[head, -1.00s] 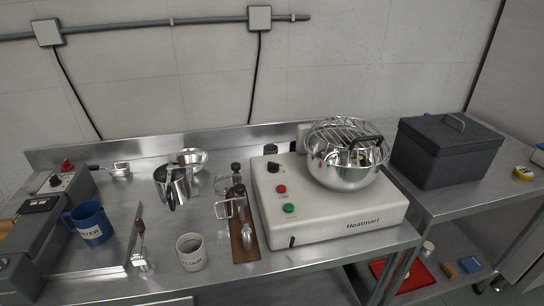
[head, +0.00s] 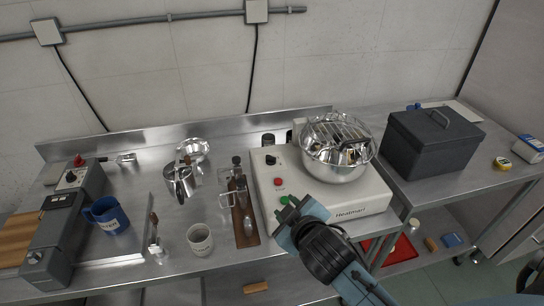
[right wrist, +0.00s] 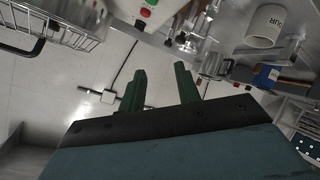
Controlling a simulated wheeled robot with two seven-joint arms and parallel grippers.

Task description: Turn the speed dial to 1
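The white mixer (head: 335,204) labelled "Heatmari" stands on the steel bench with a wire-guarded steel bowl (head: 338,166) on it. A black dial (head: 270,160) sits at the upper left of its top, above a red button (head: 278,182) and a green button (head: 284,200). The dial's setting is too small to read. My right gripper (head: 288,207) is over the mixer's front left, by the green button and apart from the dial. In the right wrist view its two green fingers (right wrist: 161,92) stand apart with nothing between them. My left gripper is not in view.
A wooden rack (head: 245,222) with metal tools lies left of the mixer. A white mug (head: 200,241), blue mug (head: 106,215) and steel jug (head: 182,186) stand farther left. A dark grey box (head: 433,148) is on the right bench. Space above the mixer's dial looks free.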

